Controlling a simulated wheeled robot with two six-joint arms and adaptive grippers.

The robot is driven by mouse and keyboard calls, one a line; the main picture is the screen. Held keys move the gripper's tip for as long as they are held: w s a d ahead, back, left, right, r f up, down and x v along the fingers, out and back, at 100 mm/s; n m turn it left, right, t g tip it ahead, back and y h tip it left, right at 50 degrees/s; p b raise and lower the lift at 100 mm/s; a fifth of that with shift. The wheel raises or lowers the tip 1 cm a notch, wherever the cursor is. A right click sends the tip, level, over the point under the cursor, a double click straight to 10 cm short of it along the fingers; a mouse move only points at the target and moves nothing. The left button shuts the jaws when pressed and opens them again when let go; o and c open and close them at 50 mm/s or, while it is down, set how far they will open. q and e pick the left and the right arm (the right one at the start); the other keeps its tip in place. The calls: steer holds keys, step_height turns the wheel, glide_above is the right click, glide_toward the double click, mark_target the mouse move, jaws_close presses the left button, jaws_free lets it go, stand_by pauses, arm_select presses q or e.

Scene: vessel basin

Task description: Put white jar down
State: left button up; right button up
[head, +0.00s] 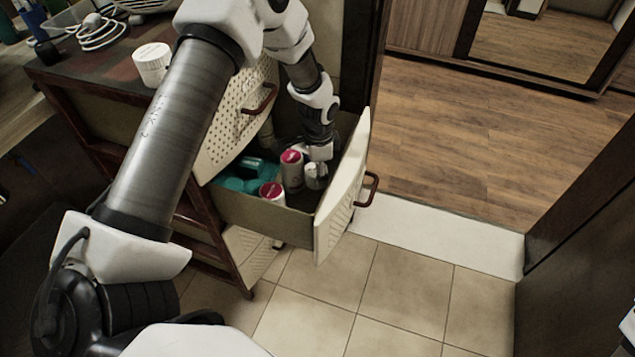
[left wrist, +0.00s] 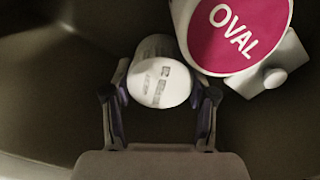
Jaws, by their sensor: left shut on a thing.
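A small white jar (left wrist: 158,72) with printed text on its lid is between the two fingers of my left gripper (left wrist: 159,93) in the left wrist view. In the head view my left gripper (head: 317,160) reaches down into the open drawer and is shut on the white jar (head: 314,181), partly covered by the fingers. The jar is inside the drawer, close to its front panel. I cannot tell whether it touches the drawer floor. My right gripper is not in view.
The open drawer (head: 262,219) also holds two red-topped containers, one (head: 291,172) beside my gripper and one (head: 271,194) nearer, plus a teal object (head: 238,178). A red "OVAL" lid (left wrist: 238,33) is close beside the jar. Another white container (head: 152,63) stands on the cabinet top.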

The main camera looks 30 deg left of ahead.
arm_select(q)
step_height(320, 180, down, 4)
steer(key=shift+f, duration=0.2)
steer(key=shift+b, duration=0.3)
steer(key=o, duration=1.3)
steer(key=shift+f, duration=0.1)
step_height(320, 180, up, 12)
steer(key=shift+r+p, duration=0.2)
steer(key=shift+p, duration=0.7)
